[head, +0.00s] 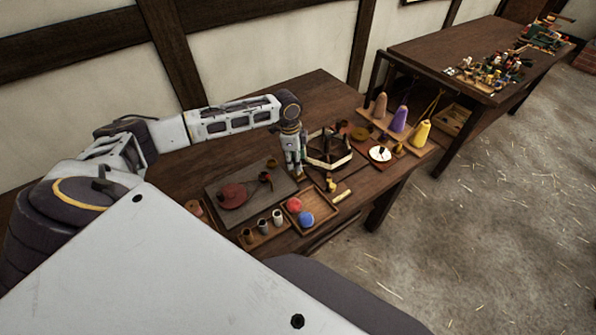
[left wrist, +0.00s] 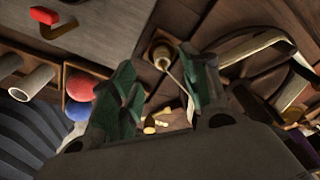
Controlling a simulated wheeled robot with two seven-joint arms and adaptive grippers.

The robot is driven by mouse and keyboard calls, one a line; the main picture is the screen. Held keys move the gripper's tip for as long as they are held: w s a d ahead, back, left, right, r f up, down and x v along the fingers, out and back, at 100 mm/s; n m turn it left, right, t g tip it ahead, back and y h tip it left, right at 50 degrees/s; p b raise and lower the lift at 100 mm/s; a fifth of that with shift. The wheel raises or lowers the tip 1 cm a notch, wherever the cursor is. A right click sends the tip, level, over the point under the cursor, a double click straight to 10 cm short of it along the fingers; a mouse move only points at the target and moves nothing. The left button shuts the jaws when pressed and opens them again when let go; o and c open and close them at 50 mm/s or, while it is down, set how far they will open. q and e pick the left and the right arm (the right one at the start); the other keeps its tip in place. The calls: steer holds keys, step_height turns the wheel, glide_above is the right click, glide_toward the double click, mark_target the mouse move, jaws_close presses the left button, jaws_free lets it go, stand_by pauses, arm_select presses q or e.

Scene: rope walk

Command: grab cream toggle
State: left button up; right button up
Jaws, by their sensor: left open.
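A small cream piece, likely the cream toggle (head: 341,196), lies near the front edge of the wooden table in the head view. In the left wrist view small cream pieces (left wrist: 150,129) show low between my fingers; I cannot tell for sure which is the toggle. My left gripper (head: 293,169) points down over the table, left of and behind the cream piece. In the left wrist view its green fingers (left wrist: 161,80) are apart, with no toggle held between them. My right gripper is not in view.
A tray with a red ball (head: 294,204) and a blue ball (head: 306,219) stands close by. A brass pot (left wrist: 162,53) and a polygonal frame (head: 328,150) are near the gripper. Cones of thread (head: 399,119) stand at right. Cups (head: 262,226) line the front.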

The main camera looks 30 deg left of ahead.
arm_select(q)
steer(key=shift+w+d+f+p, duration=0.1)
steer(key=shift+w+f+p, duration=0.05)
steer(key=shift+f, duration=1.05)
steer(key=shift+w+d+f+p, duration=0.1)
steer(key=shift+f+p, duration=0.05)
steer(key=shift+f, duration=1)
steer(key=shift+c, duration=0.4)
steer(key=c, duration=0.8)
